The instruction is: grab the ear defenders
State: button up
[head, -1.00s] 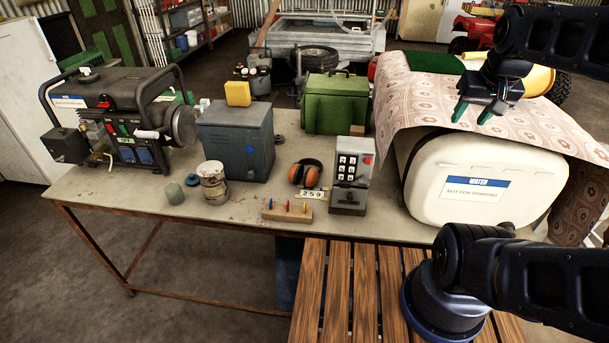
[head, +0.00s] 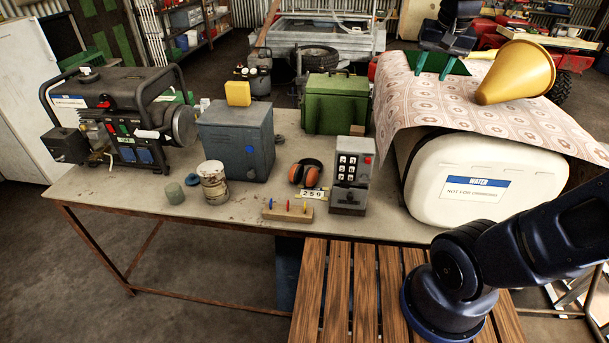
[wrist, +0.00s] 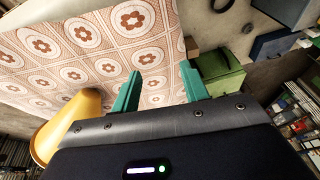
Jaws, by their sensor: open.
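The ear defenders (head: 306,172), with orange cups and a dark headband, lie on the workbench. They sit behind a small number plate reading 259 and left of a grey keypad box. My gripper (head: 432,64) is open and empty, above the back of the cloth-covered water tank, well to the right of and behind the ear defenders. Its green fingers (wrist: 162,90) stand apart in the wrist view, with patterned cloth and the bench beyond them.
The keypad box (head: 351,176), a peg board (head: 288,211) and a grey metal box (head: 236,140) surround the ear defenders. The white water tank (head: 485,180) bears patterned cloth (head: 440,105) and a yellow cone (head: 517,74). A green box (head: 336,103) stands behind.

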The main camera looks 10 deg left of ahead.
jog(key=w+a, duration=0.4)
jog(key=a, duration=0.3)
jog(key=m+t+h, duration=0.1)
jog(key=m+h, duration=0.1)
send_over(294, 168)
jog(key=s, duration=0.3)
notch_tip(294, 168, down, 35)
jog(key=shift+a+x, duration=0.2)
jog(key=shift+x, duration=2.25)
jog(key=shift+a+x, duration=0.15)
jog(key=shift+x, duration=2.3)
jog(key=shift+w, duration=0.15)
jog(key=c, duration=0.7)
jog(key=shift+r, duration=0.1)
